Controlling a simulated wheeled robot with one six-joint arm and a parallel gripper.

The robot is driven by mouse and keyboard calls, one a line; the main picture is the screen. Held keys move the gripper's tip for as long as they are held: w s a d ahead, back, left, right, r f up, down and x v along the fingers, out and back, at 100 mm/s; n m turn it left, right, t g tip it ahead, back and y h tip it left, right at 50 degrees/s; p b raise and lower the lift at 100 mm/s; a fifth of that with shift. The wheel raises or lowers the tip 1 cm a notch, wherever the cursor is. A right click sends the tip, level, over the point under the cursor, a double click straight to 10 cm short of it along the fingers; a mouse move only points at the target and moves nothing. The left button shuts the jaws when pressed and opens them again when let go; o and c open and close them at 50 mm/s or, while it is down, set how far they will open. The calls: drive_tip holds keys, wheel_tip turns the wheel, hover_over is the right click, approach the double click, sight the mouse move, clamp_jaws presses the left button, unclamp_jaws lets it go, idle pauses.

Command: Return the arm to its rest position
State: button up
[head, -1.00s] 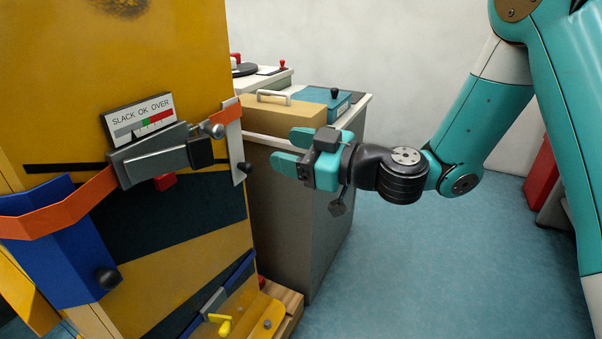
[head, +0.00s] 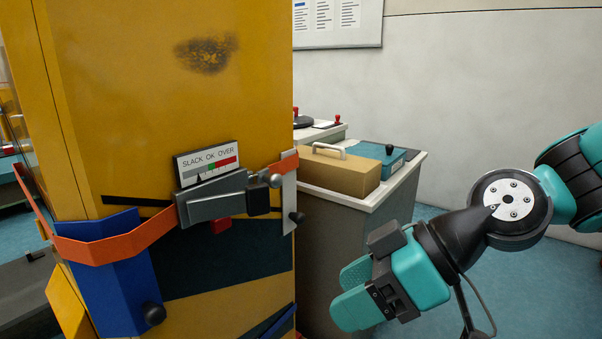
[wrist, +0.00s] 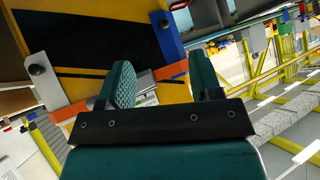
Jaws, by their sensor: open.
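My gripper (head: 362,295) is in the lower right of the head view, teal with black parts. Its two fingers point left toward the yellow cabinet (head: 130,110), with a gap between them and nothing held. In the wrist view the open fingers (wrist: 160,90) stand apart with the cabinet and an orange strap (wrist: 90,105) beyond them. My arm is bent and reaches in from the right edge. The gripper is clear of the cabinet in the head view, in front of the grey counter.
The orange strap (head: 115,247) runs round a blue corner piece (head: 115,290) to a grey latch (head: 212,200) under a SLACK OK OVER gauge (head: 207,163). A tan case (head: 338,172) and a blue box (head: 377,154) sit on the counter (head: 345,215). Blue floor shows at right.

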drive_tip(key=s+d+m+g+h, duration=0.1)
drive_tip(key=s+d+m+h, duration=0.5)
drive_tip(key=s+d, duration=0.2)
wheel_tip(320, 180, up, 17)
drive_tip(key=p, duration=1.8)
drive_tip(key=shift+w+d, duration=0.1)
